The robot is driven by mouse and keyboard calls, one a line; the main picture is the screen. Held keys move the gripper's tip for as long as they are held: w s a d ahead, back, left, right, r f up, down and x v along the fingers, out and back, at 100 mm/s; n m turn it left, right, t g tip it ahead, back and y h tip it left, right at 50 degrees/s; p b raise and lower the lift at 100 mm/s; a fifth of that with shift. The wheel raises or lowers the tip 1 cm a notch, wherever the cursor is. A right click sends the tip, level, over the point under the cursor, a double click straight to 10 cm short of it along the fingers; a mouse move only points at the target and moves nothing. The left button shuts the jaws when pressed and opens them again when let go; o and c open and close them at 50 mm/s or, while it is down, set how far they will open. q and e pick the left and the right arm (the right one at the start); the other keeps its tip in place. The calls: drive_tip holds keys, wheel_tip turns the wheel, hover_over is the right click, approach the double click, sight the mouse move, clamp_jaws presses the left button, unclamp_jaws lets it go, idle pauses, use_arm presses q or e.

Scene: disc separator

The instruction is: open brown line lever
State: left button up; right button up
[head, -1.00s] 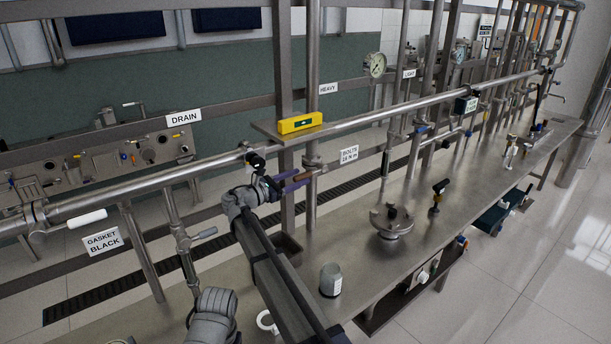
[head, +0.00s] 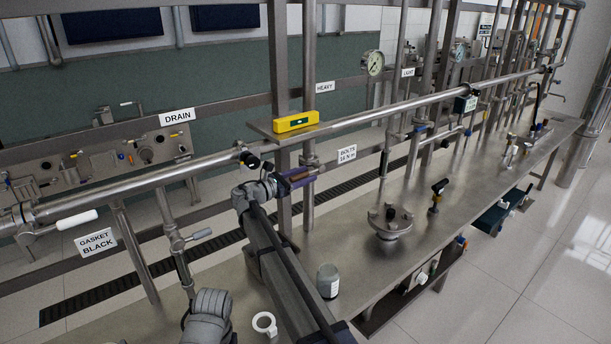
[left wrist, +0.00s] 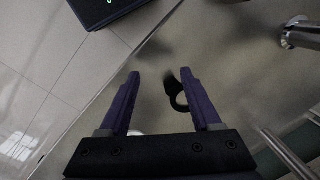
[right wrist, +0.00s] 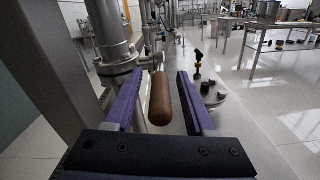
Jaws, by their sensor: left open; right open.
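The brown lever (right wrist: 160,100) is a rounded brown handle on a steel valve on an upright pipe. It points toward the camera in the right wrist view. My right gripper (right wrist: 158,75) is open with its purple fingers on either side of the lever; I see gaps, so it is not gripped. In the head view the right gripper (head: 300,178) is at the valve below the yellow level, and its fingers partly hide the lever. My left gripper (left wrist: 161,75) is open and empty above the bench, with a small dark ring-shaped object beyond its fingers.
A horizontal steel pipe (head: 375,112) crosses above the bench (head: 370,275). The yellow level (head: 296,122) rests on a plate near it. A grey jar (head: 328,281), a white ring (head: 264,323) and a round flanged fitting (head: 390,222) stand on the bench.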

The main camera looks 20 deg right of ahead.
drive_tip(key=shift+w+d, duration=0.1)
drive_tip(key=shift+d, duration=0.2)
drive_tip(key=shift+c, duration=0.3)
clamp_jaws()
idle(1.0)
